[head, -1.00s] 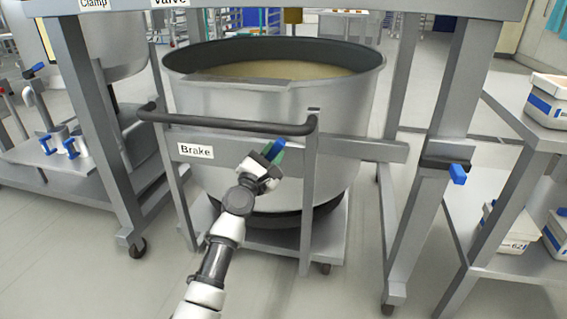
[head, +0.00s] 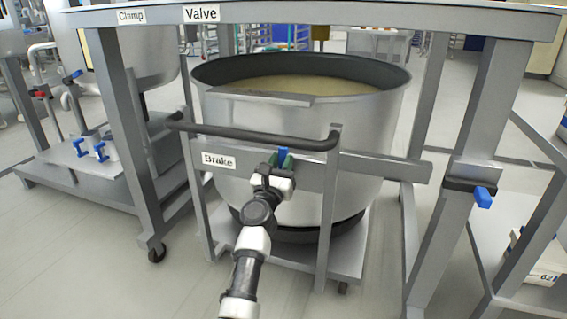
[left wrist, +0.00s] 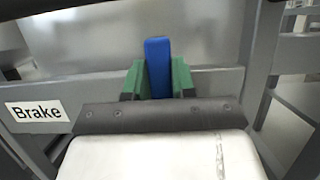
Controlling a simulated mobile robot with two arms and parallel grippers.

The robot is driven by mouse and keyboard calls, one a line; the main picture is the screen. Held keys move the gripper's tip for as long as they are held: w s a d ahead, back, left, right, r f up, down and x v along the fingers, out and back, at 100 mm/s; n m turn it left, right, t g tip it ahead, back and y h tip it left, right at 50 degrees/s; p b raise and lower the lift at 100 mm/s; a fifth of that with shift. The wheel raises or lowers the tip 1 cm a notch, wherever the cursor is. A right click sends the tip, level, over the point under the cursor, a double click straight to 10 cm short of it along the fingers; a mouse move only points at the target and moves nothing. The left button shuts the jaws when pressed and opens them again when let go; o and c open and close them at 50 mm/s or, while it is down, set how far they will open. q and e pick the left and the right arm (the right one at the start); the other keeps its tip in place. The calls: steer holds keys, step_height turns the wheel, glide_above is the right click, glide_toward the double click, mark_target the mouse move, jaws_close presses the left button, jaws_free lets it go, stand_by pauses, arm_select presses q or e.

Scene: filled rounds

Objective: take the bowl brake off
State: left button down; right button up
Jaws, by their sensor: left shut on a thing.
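The steel bowl (head: 290,125) stands on a wheeled trolley with a dark push handle, holding a pale beige content. A "Brake" label (head: 218,161) is on the trolley's front crossbar; it also shows in the left wrist view (left wrist: 37,112). Right of the label is the blue brake lever (head: 284,154), standing upright. In the left wrist view the blue lever (left wrist: 158,66) sits between the green fingertips of my left gripper (left wrist: 158,80), which is shut on it. The lever's lower end is hidden behind the gripper. My right gripper is not in view.
A grey steel frame with "Clamp" (head: 131,16) and "Valve" (head: 200,13) labels stands around the bowl. Another blue handle (head: 483,197) is on its right leg. A shelf with a white box (head: 538,258) is at the right. Floor is clear at the front left.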

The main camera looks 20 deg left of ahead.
arm_select(q)
steer(key=shift+f, duration=0.1)
stand_by(0.3)
steer(key=c, duration=0.9)
jaws_free()
steer(key=p+v, duration=0.1)
steer(key=v, duration=0.9)
steer(key=shift+s+f, duration=0.1)
steer(key=shift+s, duration=0.25)
